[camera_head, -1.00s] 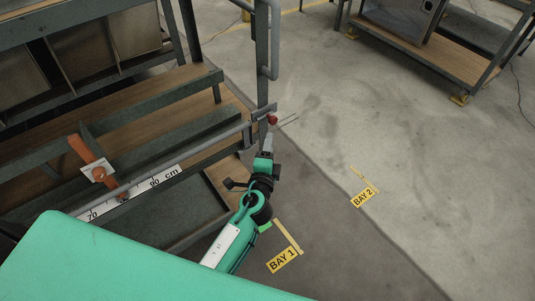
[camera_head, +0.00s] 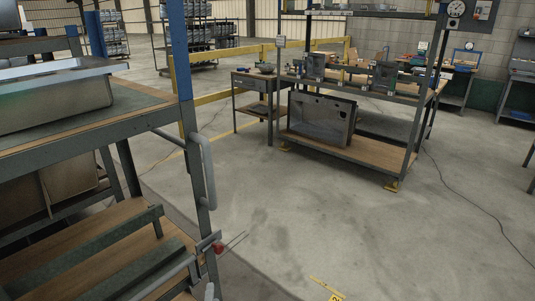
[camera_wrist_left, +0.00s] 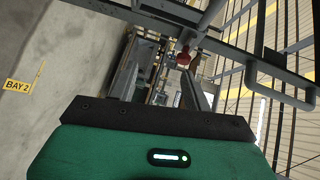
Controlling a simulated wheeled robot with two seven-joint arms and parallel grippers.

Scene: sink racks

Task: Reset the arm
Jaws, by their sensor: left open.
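My left gripper (camera_wrist_left: 160,72) shows in the left wrist view, its two grey fingers apart beyond a dark bar and my green wrist housing. I see nothing held between them. A red knob (camera_wrist_left: 183,57) and grey rails appear beyond the fingers. In the head view neither gripper is clearly visible. The same kind of red knob (camera_head: 218,247) sits at the corner of the near rack (camera_head: 110,132), at lower left. My right gripper is in neither view.
A grey sink (camera_head: 50,100) lies on the near rack's top. Another sink (camera_head: 322,118) stands on the far rack's lower wooden shelf (camera_head: 360,152). Open concrete floor (camera_head: 330,220) lies between the racks. A cable (camera_head: 462,190) runs across the floor at right.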

